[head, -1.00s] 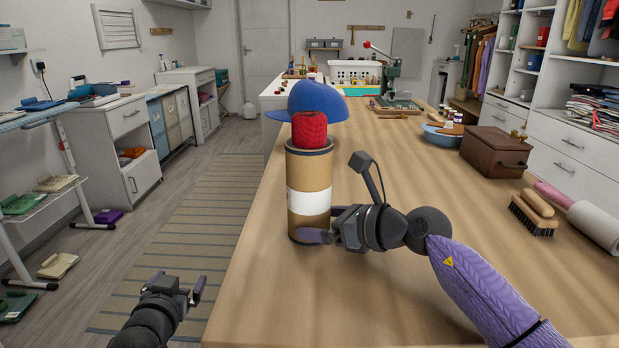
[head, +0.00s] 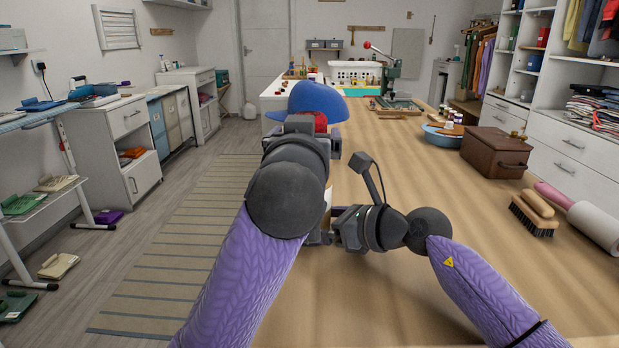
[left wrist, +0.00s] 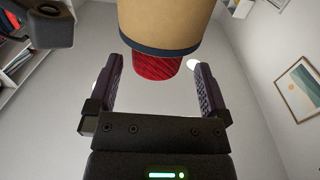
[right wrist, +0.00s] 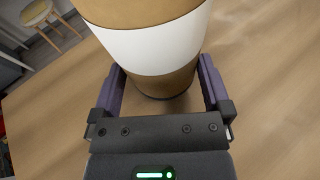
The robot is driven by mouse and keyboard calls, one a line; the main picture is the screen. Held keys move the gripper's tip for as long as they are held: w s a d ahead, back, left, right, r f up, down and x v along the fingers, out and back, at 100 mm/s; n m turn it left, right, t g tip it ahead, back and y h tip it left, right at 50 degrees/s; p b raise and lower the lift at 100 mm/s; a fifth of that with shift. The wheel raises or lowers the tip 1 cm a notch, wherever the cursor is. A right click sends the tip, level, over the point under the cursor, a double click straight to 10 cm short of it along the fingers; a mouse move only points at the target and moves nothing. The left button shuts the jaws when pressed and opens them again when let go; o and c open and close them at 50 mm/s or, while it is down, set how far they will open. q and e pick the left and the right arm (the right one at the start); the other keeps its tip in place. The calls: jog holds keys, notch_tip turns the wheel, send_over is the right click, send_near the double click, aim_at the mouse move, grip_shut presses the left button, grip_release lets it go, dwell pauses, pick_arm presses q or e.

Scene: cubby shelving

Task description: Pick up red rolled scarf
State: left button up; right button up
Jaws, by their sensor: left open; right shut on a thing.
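The red rolled scarf (head: 321,122) pokes out of the top of a cardboard tube (head: 327,196) on the long wooden table. My left arm hides most of both in the head view. In the left wrist view the scarf (left wrist: 152,68) sits between the spread fingers of my open left gripper (left wrist: 158,75), with a gap on each side. My right gripper (right wrist: 160,85) is shut around the lower part of the upright tube (right wrist: 150,50), below its white band.
A blue cap (head: 318,100) lies on the table just behind the tube. A brown wooden box (head: 497,152), a brush (head: 533,213) and a white roll (head: 597,226) are to the right. The table middle is clear.

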pick_arm(q)
jog(key=w, duration=0.4)
jog(key=shift+d+f, duration=0.1)
jog(key=shift+d, duration=0.15)
grip_shut()
